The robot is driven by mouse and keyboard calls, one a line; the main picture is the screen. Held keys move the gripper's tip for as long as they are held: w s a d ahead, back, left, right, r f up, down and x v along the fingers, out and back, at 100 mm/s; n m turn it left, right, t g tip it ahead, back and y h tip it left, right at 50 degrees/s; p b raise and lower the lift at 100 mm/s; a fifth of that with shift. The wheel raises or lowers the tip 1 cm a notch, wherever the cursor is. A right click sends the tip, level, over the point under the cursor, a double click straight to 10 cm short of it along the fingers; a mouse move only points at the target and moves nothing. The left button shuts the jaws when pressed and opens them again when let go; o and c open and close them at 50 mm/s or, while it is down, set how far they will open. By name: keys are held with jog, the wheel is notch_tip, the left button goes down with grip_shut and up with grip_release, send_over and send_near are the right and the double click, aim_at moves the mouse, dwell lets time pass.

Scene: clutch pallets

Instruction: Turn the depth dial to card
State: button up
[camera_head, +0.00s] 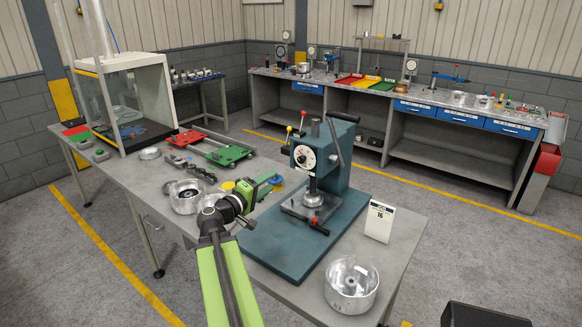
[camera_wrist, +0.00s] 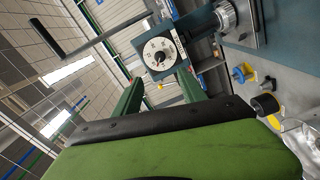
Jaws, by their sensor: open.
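The depth dial (camera_head: 304,158) is a white round face with a dark centre on the front of the teal press (camera_head: 336,160). In the wrist view the dial (camera_wrist: 157,54) has marks around its rim and a dark centre knob; its exact setting is too small to read surely. The white job card (camera_head: 380,221) stands on the bench right of the press and reads 16. My green gripper (camera_head: 273,182) is left of the press, apart from the dial. In the wrist view its two fingers (camera_wrist: 160,92) are spread, empty, and point towards the dial.
The press has a dark lever (camera_head: 336,142) on its right and stands on a teal base plate (camera_head: 270,242). Metal bowls (camera_head: 186,197) lie left of my gripper, and a drum (camera_head: 352,288) stands at the bench's front. Red and green pallets (camera_head: 228,154) lie behind.

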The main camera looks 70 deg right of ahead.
jog(key=m, duration=1.4)
send_near(300, 160)
jog(key=x, duration=0.8)
jog(key=shift+d, duration=0.15)
grip_shut()
